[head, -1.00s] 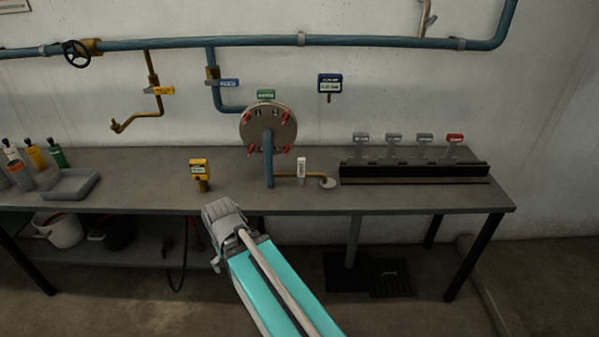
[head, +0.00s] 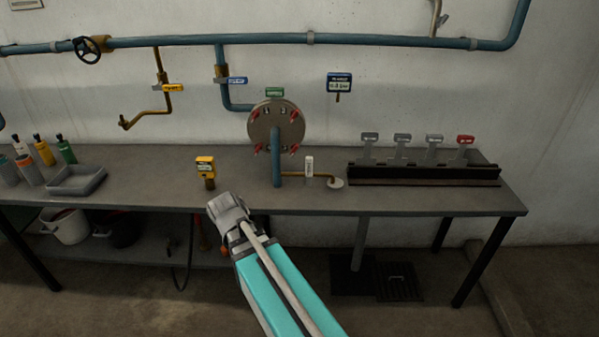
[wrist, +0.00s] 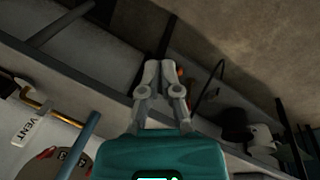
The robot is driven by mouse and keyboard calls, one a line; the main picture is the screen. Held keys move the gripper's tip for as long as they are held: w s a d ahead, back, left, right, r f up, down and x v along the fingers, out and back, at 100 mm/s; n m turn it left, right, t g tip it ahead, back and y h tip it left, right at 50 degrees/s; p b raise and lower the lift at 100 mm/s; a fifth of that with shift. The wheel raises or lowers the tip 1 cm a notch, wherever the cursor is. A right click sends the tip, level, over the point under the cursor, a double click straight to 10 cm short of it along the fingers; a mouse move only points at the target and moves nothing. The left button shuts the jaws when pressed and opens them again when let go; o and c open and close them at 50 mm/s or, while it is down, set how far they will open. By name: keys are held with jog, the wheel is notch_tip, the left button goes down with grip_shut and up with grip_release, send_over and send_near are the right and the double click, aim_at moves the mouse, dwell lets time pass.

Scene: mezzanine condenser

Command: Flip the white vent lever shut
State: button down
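The white vent lever (head: 309,165) stands upright on a thin brass pipe that runs right from the foot of the round flanged plate (head: 277,126). In the wrist view its white face (wrist: 27,130) reads VENT and lies at the lower left, apart from my fingers. My gripper (wrist: 160,67) shows there with its two fingers close together and nothing visible between them. In the head view my gripper's grey end (head: 228,210) is at the bench's front edge, left of and nearer than the lever. Its fingertips are hard to make out there.
A yellow tagged device (head: 205,167) stands on the bench left of the plate. A dark rack (head: 425,180) with several tagged levers, one red, is on the right. A grey tray (head: 77,181) and several bottles are at the left. Buckets (head: 70,226) sit underneath.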

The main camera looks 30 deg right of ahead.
aim_at(309, 172)
jog(key=w+d+r+n+t+h+b, duration=0.1)
jog(key=w+d+h+b, duration=0.6)
jog(key=w+d, duration=0.2)
jog(key=w+d+r+n+t+h+b, duration=0.1)
jog(key=w+d+h+b, duration=0.5)
jog(key=w, duration=0.7)
jog(key=d+r+t+h, duration=0.1)
jog(key=d+h, duration=0.1)
jog(key=d, duration=0.1)
jog(key=shift+d+r+b, duration=0.3)
jog(key=shift+b, duration=0.1)
jog(key=shift+d, duration=0.1)
jog(key=d, duration=1.3)
jog(key=shift+s, duration=0.15)
jog(key=shift+a, duration=0.2)
jog(key=shift+r+p, duration=0.1)
jog(key=shift+p, duration=0.25)
